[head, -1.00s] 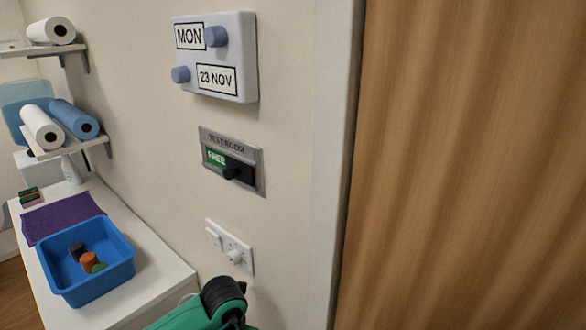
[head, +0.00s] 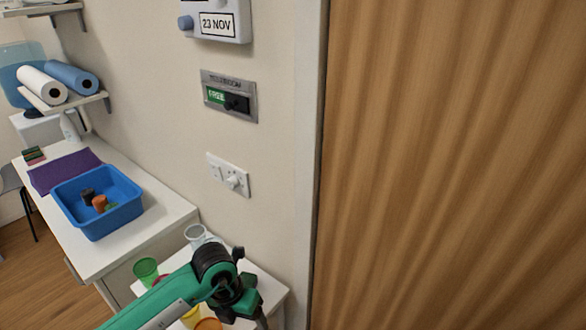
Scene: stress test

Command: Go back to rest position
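My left arm, green and black, comes in from the bottom left of the head view. My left gripper (head: 258,318) is low near the bottom edge, over or in front of a small white table, and partly cut off. Its fingers are not clear, so I cannot tell whether it is open or shut, and I see nothing held in it. It is apart from the wall fittings. My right gripper is not in view.
A small white table (head: 268,288) bears several coloured cups, including a green one (head: 146,270) and a clear one (head: 195,234). A white counter (head: 150,226) holds a blue bin (head: 97,225). A wall switch (head: 229,175) and sliding sign (head: 229,97) are above; a wooden door (head: 450,160) fills the right.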

